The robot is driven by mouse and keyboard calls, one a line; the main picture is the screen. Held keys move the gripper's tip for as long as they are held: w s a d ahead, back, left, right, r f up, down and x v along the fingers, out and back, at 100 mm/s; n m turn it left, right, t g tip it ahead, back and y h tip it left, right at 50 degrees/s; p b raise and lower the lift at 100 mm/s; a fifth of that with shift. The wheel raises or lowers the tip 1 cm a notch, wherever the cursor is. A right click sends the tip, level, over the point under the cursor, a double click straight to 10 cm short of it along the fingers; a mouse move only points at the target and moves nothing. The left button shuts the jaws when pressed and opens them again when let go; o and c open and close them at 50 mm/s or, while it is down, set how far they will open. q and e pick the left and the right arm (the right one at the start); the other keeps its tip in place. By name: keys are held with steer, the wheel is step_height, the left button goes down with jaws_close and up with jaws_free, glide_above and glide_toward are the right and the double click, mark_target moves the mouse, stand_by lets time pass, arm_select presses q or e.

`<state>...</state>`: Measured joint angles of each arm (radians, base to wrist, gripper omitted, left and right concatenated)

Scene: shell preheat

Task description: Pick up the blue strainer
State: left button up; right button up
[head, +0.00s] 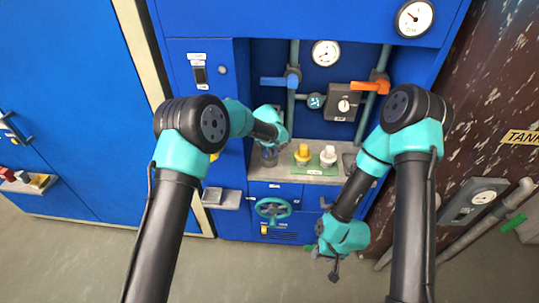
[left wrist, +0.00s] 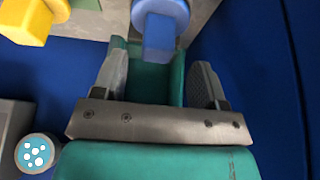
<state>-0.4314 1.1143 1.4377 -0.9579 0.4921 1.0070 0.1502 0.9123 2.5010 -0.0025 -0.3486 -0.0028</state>
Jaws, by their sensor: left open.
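The blue strainer (left wrist: 160,28) shows at the top middle of the left wrist view, with a squared end pointing towards my gripper. My left gripper (left wrist: 160,65) is open, its two grey fingers spread with the strainer's end just beyond and between their tips. I see no finger closed on it. In the head view my left gripper (head: 270,145) is at the left end of the shelf and largely covers that spot. My right gripper (head: 335,272) hangs low at the right, away from the strainers; its fingers are too small to read.
A yellow strainer (head: 303,154) and a white one (head: 328,156) stand on a green mat (head: 314,171) to the right. Pipes with a blue lever (head: 272,81) and an orange lever (head: 369,87) rise behind. A green handwheel (head: 273,209) sits below the shelf.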

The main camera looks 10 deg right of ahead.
arm_select(q)
steer(key=x, duration=0.5)
steer(key=shift+d, duration=0.15)
steer(key=c, duration=1)
